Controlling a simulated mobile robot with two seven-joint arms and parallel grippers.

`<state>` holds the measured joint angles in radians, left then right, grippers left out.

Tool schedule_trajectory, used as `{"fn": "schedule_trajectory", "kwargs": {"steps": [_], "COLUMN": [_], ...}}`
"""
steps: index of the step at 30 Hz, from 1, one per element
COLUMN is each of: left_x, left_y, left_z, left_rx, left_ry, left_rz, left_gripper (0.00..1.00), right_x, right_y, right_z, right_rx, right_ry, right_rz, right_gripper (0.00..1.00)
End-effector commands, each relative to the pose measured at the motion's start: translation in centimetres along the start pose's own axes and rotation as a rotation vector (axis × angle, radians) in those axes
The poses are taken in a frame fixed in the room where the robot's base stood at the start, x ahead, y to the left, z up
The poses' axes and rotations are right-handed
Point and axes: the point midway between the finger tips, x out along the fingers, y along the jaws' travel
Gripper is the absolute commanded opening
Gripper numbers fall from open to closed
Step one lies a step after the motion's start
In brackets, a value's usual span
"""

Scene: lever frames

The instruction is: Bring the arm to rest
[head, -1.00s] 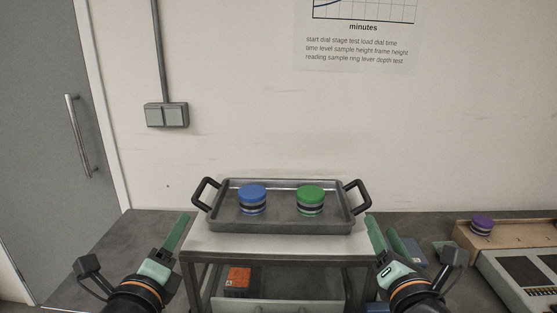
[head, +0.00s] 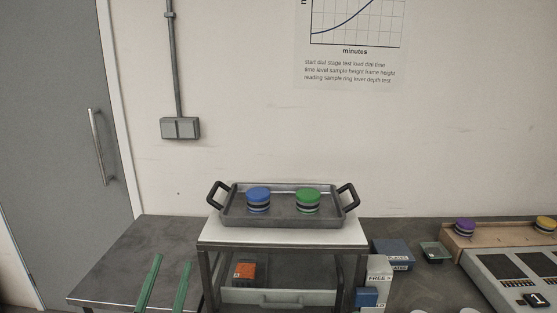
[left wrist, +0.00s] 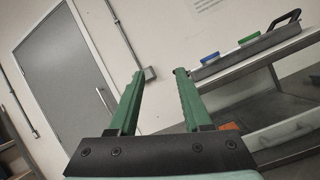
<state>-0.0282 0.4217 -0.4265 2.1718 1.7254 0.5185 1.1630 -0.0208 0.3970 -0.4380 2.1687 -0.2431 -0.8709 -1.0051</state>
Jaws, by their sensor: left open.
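My left gripper (head: 165,284) shows at the lower left of the head view, its two green fingers apart with nothing between them. It also shows in the left wrist view (left wrist: 158,88), open and empty, pointing toward the wall and door. The grey tray (head: 288,222) with two black handles stands on a white-topped stand, clear of the gripper. A blue round piece (head: 258,199) and a green round piece (head: 307,199), both banded, sit in the tray. My right gripper is outside both views.
The stand (head: 283,239) is at the centre, with an orange box (head: 244,271) on its lower level. A dark table (head: 130,255) lies left. To the right are a blue box (head: 392,254), a small green dish (head: 435,251), a wooden board (head: 500,233) and a grey panel (head: 510,272).

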Motion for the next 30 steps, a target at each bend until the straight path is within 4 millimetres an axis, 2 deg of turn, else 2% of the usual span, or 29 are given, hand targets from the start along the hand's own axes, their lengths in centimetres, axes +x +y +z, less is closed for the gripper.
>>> {"fn": "schedule_trajectory", "kwargs": {"steps": [1, 5, 8, 11, 15, 18, 21, 24, 27, 30], "left_x": [-1.0, -3.8, -6.6, -10.2, -16.8, -22.2, -27.1, -30.6, -32.5, -33.1], "left_y": [-1.0, -4.2, -7.0, -9.8, -12.7, -13.7, -13.8, -13.5, -13.1, -13.0], "left_z": [-0.6, -2.6, -5.1, -8.2, -13.5, -17.1, -19.8, -21.5, -22.4, -22.6], "left_rx": [0.159, 0.594, 0.929, 1.253, 1.673, 1.92, 2.095, 2.199, 2.249, 2.268], "left_ry": [-0.005, -0.038, -0.064, -0.099, -0.181, -0.272, -0.373, -0.462, -0.517, -0.537], "left_rz": [-0.034, -0.155, -0.286, -0.453, -0.749, -0.987, -1.205, -1.365, -1.453, -1.481], "left_gripper": [0.49, 0.49, 0.49, 0.49, 0.49, 0.49, 0.49, 0.49, 0.49, 0.49], "right_x": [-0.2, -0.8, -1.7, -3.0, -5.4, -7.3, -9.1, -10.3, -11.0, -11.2], "right_y": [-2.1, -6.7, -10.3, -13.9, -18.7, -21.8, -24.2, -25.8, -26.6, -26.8], "right_z": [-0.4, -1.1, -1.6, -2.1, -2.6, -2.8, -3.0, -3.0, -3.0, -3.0], "right_rx": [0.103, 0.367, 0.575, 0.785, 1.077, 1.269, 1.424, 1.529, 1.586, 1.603], "right_ry": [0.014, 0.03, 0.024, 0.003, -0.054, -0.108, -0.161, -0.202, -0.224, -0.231], "right_rz": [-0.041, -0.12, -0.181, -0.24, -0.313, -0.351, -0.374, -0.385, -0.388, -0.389], "right_gripper": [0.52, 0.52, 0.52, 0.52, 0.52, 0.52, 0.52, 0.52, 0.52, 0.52]}}
